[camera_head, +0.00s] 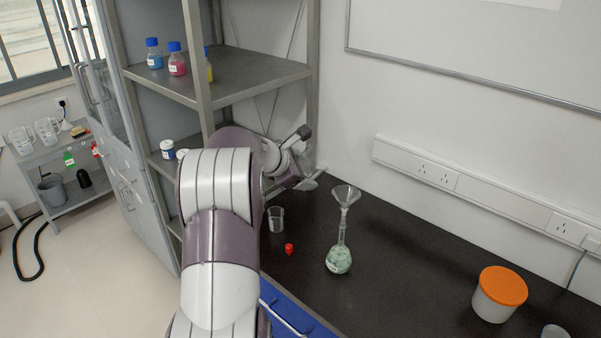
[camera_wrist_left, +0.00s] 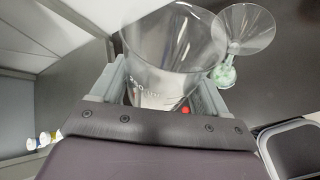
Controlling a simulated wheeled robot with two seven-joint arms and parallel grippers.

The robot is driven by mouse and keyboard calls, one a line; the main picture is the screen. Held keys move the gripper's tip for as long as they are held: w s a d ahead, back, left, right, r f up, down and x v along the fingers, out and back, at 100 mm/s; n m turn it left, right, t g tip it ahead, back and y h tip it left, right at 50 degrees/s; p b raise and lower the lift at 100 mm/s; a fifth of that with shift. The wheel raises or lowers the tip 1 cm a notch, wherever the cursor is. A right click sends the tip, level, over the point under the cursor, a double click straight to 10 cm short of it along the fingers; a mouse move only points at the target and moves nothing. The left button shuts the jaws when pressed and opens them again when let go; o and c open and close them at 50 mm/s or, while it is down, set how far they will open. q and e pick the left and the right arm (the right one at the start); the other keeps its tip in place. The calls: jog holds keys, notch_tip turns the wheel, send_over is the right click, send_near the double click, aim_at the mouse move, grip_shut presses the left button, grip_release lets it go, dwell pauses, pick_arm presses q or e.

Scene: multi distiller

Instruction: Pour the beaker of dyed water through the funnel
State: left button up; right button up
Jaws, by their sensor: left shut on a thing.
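My left gripper (camera_wrist_left: 160,88) is shut on a clear beaker (camera_wrist_left: 172,55). I see no coloured liquid in it. In the head view my arm partly hides the gripper (camera_head: 300,170), which is above the back of the black bench. A clear funnel (camera_head: 346,196) sits upright in the neck of a round flask (camera_head: 339,259) with pale green contents, to the right of my gripper. The funnel also shows in the wrist view (camera_wrist_left: 247,30). My right gripper is not in view.
A small clear beaker (camera_head: 276,219) and a red cap (camera_head: 289,249) are on the bench left of the flask. A white tub with an orange lid (camera_head: 502,287) stands at the right. Shelves with blue-capped bottles (camera_head: 177,60) rise behind my arm. The bench between flask and tub is clear.

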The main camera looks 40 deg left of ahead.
pick_arm(q)
jog(key=shift+d+f+n+h+b, duration=0.2)
jog(key=shift+f+n+h+b, duration=0.3)
jog(key=shift+f, duration=0.6)
jog(key=shift+t+h, duration=0.3)
jog(key=shift+t, duration=0.1)
jog(key=shift+w+r, duration=0.1)
jog(key=f+b, duration=0.1)
jog(key=d+f+n+h+b, duration=0.1)
jog(key=b, duration=0.1)
jog(key=shift+t, duration=0.4)
jog(key=shift+d+n+h+b, duration=0.2)
jog(key=shift+n+h+b, duration=0.2)
jog(key=shift+h, duration=0.2)
jog(key=shift+w+a+r, duration=0.1)
jog(key=shift+w+r, duration=0.05)
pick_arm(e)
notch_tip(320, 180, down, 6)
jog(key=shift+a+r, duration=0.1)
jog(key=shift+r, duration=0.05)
pick_arm(q)
jog(key=shift+r, duration=0.15)
